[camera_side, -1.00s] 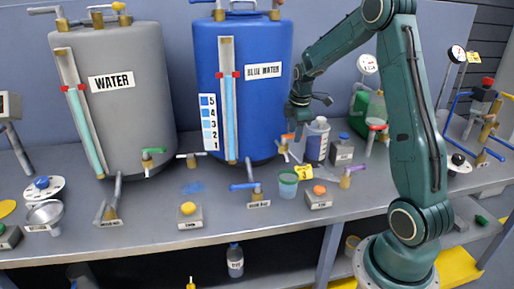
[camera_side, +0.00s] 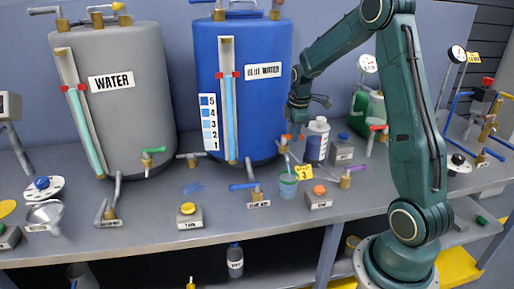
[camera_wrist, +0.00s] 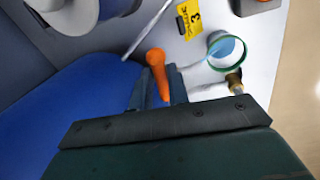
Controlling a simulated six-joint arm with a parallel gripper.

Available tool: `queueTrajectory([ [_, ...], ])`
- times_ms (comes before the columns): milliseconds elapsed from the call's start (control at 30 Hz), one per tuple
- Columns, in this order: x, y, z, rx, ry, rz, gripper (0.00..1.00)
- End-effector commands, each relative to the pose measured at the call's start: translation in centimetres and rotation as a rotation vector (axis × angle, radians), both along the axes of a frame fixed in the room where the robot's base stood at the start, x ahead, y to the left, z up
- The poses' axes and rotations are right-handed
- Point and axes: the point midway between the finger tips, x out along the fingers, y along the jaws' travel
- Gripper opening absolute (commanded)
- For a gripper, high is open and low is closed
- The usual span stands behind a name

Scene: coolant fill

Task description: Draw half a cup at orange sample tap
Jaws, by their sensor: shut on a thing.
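My gripper (camera_wrist: 160,88) is shut on the orange tap handle (camera_wrist: 155,58), with its fingers on either side of it. In the side view, my gripper (camera_side: 295,128) is low in front of the blue tank, and the orange handle (camera_side: 286,138) shows just below it. The green-rimmed cup (camera_side: 288,187) stands upright on the bench below the tap. A thin pale blue stream shows above it. In the wrist view the cup (camera_wrist: 222,62) has blue liquid in it, beside the brass spout (camera_wrist: 235,80). The exact level is unclear.
The yellow sample tag (camera_side: 304,172) is right of the cup. The blue tank (camera_side: 262,110) rises close behind my gripper. A box with an orange button (camera_side: 319,191) sits in front.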

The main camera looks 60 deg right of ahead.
Motion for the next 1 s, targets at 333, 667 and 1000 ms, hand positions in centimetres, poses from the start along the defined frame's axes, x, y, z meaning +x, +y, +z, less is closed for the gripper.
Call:
queueTrajectory([
  [333, -0.07, 0.22, 0.08, -0.002, -0.002, -0.074, 0.0],
  [667, -0.09, 0.22, 0.07, -0.002, -0.001, -0.072, 0.39],
  [1000, -0.11, 0.26, 0.35, -0.002, -0.001, -0.072, 0.39],
])
